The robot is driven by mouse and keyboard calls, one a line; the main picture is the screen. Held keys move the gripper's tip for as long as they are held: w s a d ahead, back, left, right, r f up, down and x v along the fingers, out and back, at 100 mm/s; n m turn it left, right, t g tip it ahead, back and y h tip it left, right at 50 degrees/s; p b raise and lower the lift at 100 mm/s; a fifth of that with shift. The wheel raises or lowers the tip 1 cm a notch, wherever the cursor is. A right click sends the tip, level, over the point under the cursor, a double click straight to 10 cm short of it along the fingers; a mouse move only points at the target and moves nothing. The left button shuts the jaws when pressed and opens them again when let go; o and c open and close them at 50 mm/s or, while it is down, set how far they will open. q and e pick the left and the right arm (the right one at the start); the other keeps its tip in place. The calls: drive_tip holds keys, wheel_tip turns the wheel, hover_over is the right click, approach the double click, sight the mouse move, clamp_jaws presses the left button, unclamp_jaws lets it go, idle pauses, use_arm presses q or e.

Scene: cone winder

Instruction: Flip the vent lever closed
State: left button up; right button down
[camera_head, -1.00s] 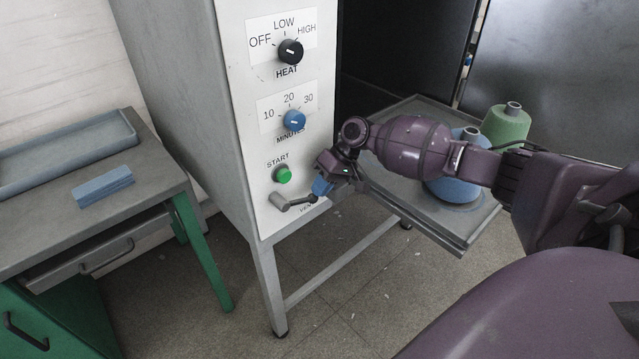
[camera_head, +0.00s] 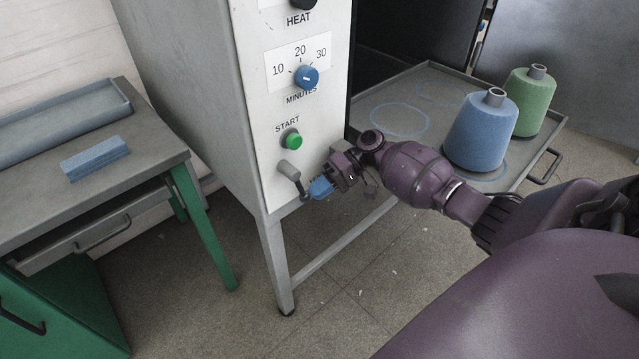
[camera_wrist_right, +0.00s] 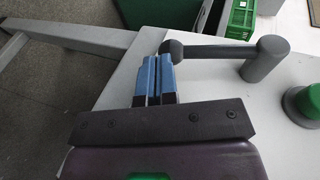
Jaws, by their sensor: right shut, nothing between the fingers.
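The vent lever (camera_head: 290,176) is a grey pivot with a dark arm, low on the white panel below the green START button (camera_head: 291,140). Its arm slants steeply down and slightly right from the pivot to a dark knob. In the right wrist view the lever (camera_wrist_right: 215,51) runs left from its pivot to the knob. My right gripper (camera_head: 318,188) is shut and empty, its blue fingertips just right of the knob. In the right wrist view the fingertips (camera_wrist_right: 157,72) are right at the knob; I cannot tell whether they touch. My left gripper is out of view.
A blue MINUTES dial (camera_head: 306,77) sits above the button. A tray (camera_head: 408,88) right of the cabinet holds a blue cone (camera_head: 480,135) and a green cone (camera_head: 533,103). A table (camera_head: 150,145) with a blue block (camera_head: 95,158) stands left. The floor below the lever is clear.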

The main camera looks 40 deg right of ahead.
drive_tip(key=shift+s+a+f+y+b, duration=0.1)
drive_tip(key=shift+a+f+y+b, duration=0.3)
drive_tip(key=shift+a+y, duration=0.4)
drive_tip(key=shift+a+f+y+b, duration=0.3)
drive_tip(key=shift+a+f+y, duration=0.2)
drive_tip(key=shift+a+y, duration=0.3)
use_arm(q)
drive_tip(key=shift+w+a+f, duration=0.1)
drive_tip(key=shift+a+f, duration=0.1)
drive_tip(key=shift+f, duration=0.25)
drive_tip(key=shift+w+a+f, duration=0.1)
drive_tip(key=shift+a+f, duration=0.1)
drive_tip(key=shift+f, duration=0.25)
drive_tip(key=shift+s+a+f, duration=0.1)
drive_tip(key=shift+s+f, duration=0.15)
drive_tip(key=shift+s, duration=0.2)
use_arm(e)
drive_tip(key=shift+a, duration=0.1)
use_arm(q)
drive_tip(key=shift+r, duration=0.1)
